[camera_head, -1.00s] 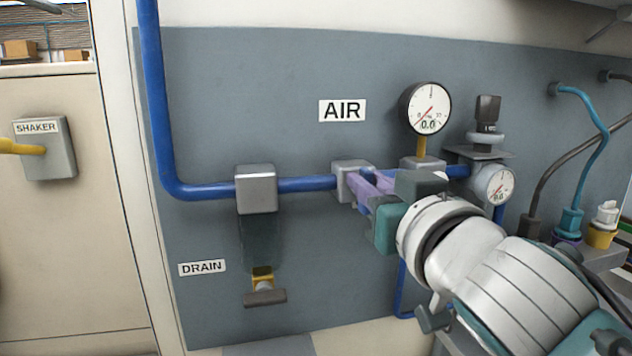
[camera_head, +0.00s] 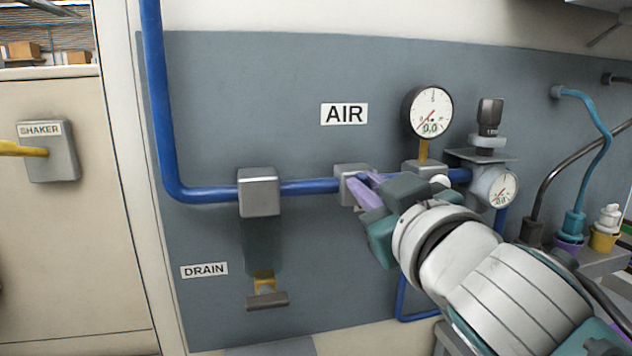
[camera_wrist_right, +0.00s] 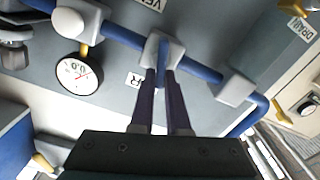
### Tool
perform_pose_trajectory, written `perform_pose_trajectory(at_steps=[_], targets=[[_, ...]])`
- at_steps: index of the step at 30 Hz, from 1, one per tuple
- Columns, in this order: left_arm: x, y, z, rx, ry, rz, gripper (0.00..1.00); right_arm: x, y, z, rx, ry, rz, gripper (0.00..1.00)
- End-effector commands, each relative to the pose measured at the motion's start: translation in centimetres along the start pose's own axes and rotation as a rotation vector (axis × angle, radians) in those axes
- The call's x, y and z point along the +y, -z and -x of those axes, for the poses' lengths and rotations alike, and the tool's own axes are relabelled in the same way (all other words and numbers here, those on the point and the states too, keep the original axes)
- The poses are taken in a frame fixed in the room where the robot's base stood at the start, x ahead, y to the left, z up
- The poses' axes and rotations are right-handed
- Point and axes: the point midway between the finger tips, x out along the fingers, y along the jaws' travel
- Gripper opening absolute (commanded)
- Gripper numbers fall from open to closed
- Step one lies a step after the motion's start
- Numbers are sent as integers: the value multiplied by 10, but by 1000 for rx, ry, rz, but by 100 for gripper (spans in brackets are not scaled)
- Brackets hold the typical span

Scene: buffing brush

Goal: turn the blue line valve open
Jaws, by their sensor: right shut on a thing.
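The blue line (camera_head: 309,187) runs across the grey-blue panel under the AIR label (camera_head: 344,114). The valve's grey body (camera_head: 346,184) sits on it. My right gripper (camera_head: 364,184), with purple fingers, is at the front of this valve. In the right wrist view, the blue handle (camera_wrist_right: 163,52) of the valve lies between the fingertips of my right gripper (camera_wrist_right: 160,74), which is shut on it. The handle looks roughly in line with the fingers there; in the head view the fingers mostly hide it. My left gripper is in neither view.
A round gauge (camera_head: 430,111) reading 0.0 and a regulator with a small gauge (camera_head: 495,187) stand right of the valve. A grey block (camera_head: 259,191) above the DRAIN label (camera_head: 204,270) is to the left. Cables (camera_head: 603,150) hang at the far right.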

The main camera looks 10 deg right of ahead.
Motion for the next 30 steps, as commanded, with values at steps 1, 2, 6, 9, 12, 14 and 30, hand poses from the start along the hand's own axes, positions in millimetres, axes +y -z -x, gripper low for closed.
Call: perform_pose_trajectory(at_steps=[1,2,6,9,12,14,30], targets=[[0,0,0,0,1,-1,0,-1,-9,1,-23,-1,46,0],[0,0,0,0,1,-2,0,-1,-9,1,-24,0,74,0],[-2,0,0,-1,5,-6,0,-3,-10,1,-24,1,208,0],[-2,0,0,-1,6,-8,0,-4,-10,1,-25,2,303,0],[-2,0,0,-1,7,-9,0,-6,-11,1,-25,3,399,0],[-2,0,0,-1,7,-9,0,-6,-12,1,-25,3,456,0],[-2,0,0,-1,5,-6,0,-10,-16,1,-24,5,956,0]])
